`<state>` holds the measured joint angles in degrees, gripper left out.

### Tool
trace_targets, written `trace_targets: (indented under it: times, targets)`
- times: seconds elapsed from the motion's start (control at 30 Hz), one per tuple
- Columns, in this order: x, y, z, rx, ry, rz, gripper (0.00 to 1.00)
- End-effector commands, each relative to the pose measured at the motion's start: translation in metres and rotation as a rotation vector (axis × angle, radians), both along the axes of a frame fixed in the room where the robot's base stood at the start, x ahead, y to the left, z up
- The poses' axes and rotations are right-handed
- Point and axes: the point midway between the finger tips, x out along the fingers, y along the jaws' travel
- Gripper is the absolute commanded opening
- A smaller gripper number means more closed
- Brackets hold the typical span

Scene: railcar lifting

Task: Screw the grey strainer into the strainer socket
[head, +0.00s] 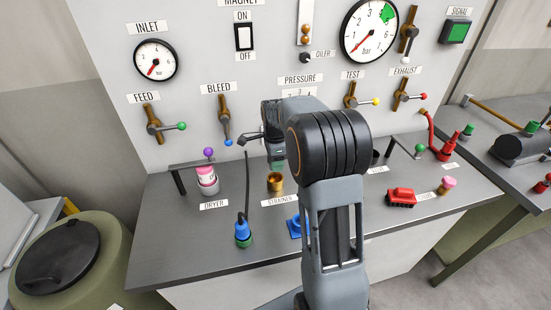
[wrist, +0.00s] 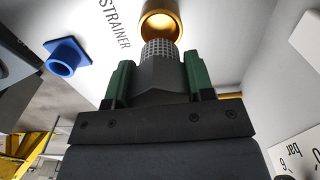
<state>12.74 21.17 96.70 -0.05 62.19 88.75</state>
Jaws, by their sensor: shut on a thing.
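The grey strainer (wrist: 158,50), with a mesh tip, sits between the green fingers of my gripper (wrist: 159,76) in the wrist view. My gripper is shut on it. The brass strainer socket (wrist: 172,22) opens just beyond the mesh tip, which overlaps the near rim in the picture; I cannot tell whether they touch. In the head view the socket (head: 275,183) stands on the bench behind the STRAINER label, and my gripper (head: 277,165) is just above it, pointing down. The strainer is not clearly visible there.
A blue flanged part (wrist: 66,57) lies near the socket, also partly visible in the head view (head: 294,228). A blue-and-green fitting (head: 243,231) with a black hose stands front left. The pink-topped dryer (head: 207,181) is left of the socket. A red block (head: 401,198) lies to the right.

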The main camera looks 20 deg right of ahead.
Motion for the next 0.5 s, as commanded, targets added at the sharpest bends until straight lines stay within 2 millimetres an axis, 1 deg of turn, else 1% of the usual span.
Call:
trace_targets:
  times: [0.03,0.2,0.33,0.5]
  targets:
    - [0.0,0.0,-0.008,0.0,0.0,0.0,0.18]
    - [0.0,0.0,-0.022,0.0,-0.001,0.0,0.18]
    - [0.0,0.0,-0.028,0.0,-0.002,0.0,0.18]
    - [0.0,0.0,-0.03,0.0,-0.002,0.0,0.18]
